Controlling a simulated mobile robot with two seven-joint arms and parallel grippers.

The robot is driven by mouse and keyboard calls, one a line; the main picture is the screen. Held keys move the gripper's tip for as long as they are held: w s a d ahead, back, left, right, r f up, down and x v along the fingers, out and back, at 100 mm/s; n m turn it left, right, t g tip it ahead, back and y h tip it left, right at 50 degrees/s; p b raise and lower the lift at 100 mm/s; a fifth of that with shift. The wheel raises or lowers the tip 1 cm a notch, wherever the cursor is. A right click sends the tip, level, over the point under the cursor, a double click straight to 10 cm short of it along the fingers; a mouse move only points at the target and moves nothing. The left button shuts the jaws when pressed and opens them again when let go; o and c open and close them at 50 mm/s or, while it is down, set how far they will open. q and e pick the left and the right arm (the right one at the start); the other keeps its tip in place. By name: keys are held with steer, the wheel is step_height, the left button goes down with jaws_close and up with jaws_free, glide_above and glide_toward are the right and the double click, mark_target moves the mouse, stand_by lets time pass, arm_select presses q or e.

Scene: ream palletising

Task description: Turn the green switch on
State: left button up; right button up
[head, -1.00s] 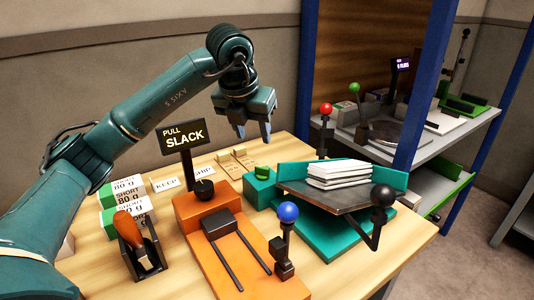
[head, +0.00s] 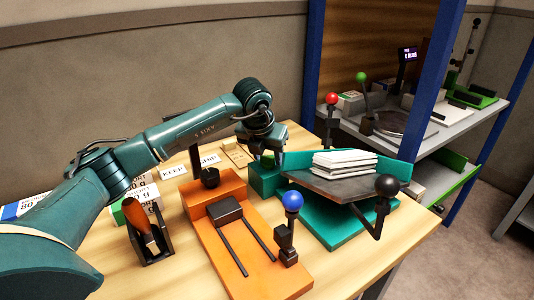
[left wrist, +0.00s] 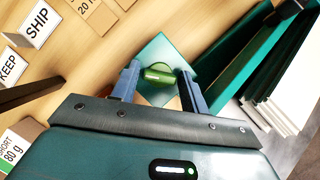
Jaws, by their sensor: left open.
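The green switch (left wrist: 158,74) is a rounded green knob on a teal box in the left wrist view. The box (head: 265,182) also shows in the head view, beside the teal tilting tray, where the knob is mostly hidden by my gripper. My left gripper (head: 266,160) is over the box, pointing down. In the left wrist view its two fingers (left wrist: 160,80) are open, one on each side of the knob. I cannot tell whether they touch it. My right gripper is not in view.
A dark tray with a stack of white paper (head: 345,163) stands right of the box. A blue-knobbed lever (head: 291,202) and orange slide base (head: 225,240) are in front. KEEP and SHIP cards (left wrist: 37,26) lie left. A red-knobbed lever (head: 331,100) stands behind.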

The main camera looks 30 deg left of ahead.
arm_select(q)
steer(key=shift+c, duration=0.3)
steer(key=c, duration=0.7)
steer(key=shift+o, duration=0.2)
